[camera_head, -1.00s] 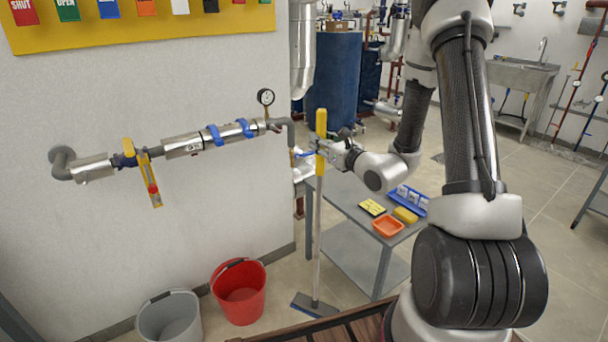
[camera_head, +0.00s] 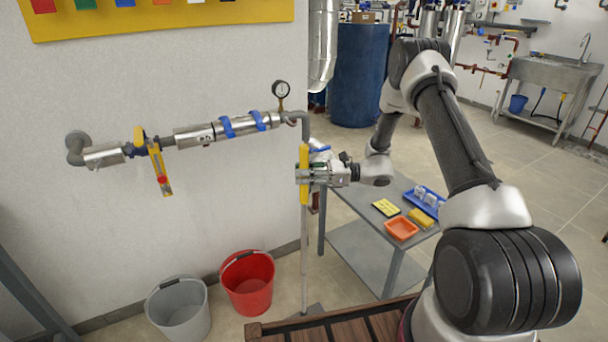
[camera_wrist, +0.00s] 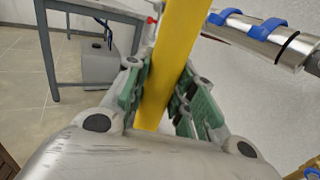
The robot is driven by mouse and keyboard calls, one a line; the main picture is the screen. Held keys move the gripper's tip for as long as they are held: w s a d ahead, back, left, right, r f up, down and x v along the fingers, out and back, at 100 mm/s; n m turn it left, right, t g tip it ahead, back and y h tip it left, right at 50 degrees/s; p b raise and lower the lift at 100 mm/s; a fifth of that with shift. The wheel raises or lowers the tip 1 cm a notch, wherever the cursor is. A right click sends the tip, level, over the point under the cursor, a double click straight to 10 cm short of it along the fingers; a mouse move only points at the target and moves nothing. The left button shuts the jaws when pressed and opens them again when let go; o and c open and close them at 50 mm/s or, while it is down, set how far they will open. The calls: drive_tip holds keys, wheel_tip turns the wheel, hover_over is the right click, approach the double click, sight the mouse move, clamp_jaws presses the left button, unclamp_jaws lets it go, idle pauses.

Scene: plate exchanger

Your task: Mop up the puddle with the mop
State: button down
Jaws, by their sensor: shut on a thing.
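The mop (camera_head: 304,240) stands about upright in front of the wall, with a yellow grip at the top and a pale pole below. My gripper (camera_head: 305,174) is shut on the yellow grip. In the wrist view the yellow grip (camera_wrist: 172,65) runs between the green finger pads of my gripper (camera_wrist: 165,90). The mop head (camera_head: 308,310) shows only in part, because the wooden slatted edge in front covers its lower portion. No puddle can be made out in these views.
A red bucket (camera_head: 247,284) and a grey bucket (camera_head: 180,309) stand left of the mop by the wall. A grey table (camera_head: 360,210) with trays is to the right. A pipe with valves (camera_head: 190,138) runs along the wall. Wooden slats (camera_head: 340,327) lie in front.

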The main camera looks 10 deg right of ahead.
drive_tip(key=shift+a+f, duration=0.1)
drive_tip(key=shift+f, duration=1.8)
drive_tip(key=shift+s+d, duration=1.8)
drive_tip(key=shift+s, duration=3.8)
drive_tip(key=shift+s+d, duration=1.85)
drive_tip(key=shift+s, duration=3.75)
drive_tip(key=shift+s+d, duration=1.8)
drive_tip(key=shift+s, duration=3.8)
drive_tip(key=shift+r, duration=2.55)
